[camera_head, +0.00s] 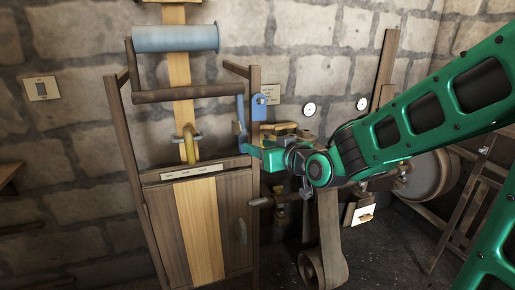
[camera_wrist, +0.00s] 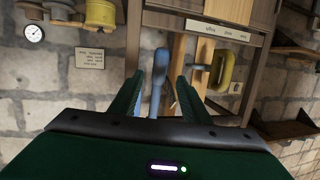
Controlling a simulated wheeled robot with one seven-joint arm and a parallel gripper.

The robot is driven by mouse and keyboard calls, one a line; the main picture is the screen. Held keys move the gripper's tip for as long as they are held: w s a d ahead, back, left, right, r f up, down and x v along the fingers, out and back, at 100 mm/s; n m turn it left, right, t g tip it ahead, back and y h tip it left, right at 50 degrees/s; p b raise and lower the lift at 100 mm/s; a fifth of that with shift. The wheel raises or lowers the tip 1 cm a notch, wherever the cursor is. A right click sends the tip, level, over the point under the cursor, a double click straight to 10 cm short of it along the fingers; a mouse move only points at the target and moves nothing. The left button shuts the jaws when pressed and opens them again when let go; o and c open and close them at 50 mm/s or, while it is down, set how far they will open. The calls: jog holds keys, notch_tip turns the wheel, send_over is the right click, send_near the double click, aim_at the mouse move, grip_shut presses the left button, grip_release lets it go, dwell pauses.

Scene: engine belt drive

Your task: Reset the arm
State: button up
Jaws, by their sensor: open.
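My green arm reaches in from the right in the head view. My gripper (camera_head: 252,150) is at the right front of the wooden cabinet (camera_head: 238,215), just below a blue lever (camera_head: 241,112) on a blue bracket (camera_head: 260,107). In the wrist view my gripper (camera_wrist: 159,84) has its two green fingers spread apart. The blue lever (camera_wrist: 158,72) shows in the gap between them, with space on both sides. The fingers look clear of it, but I cannot tell how deep it sits between them.
A blue-grey roller (camera_head: 175,38) sits on the cabinet's upper frame. A yellow hook-shaped handle (camera_head: 189,145) is on the front, also in the wrist view (camera_wrist: 226,70). A belt (camera_head: 329,235) hangs below my arm. A barrel-like drum (camera_head: 428,176) stands right. Floor shows between them.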

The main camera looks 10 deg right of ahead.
jog(key=s+d+f+m+g+h, duration=0.25)
jog(key=s+d+f, duration=0.3)
jog(key=d, duration=0.35)
jog(key=s+d+f+m+g+h, duration=0.1)
jog(key=s+d+f+g+h, duration=0.25)
jog(key=s+d, duration=0.35)
jog(key=s+d+f+m+g, duration=0.1)
jog(key=s+d+m+g, duration=0.2)
jog(key=s, duration=0.9)
jog(key=s+d+f+m+g+y, duration=0.1)
jog(key=s+d+f+m+g, duration=0.1)
jog(key=s+g, duration=0.4)
jog(key=s+d+m, duration=0.1)
jog(key=s+d, duration=0.1)
jog(key=s, duration=0.3)
jog(key=shift+s+d+f, duration=0.15)
jog(key=shift+s+d, duration=0.2)
jog(key=shift+s, duration=0.05)
jog(key=shift+w+f, duration=0.25)
jog(key=shift+w, duration=0.35)
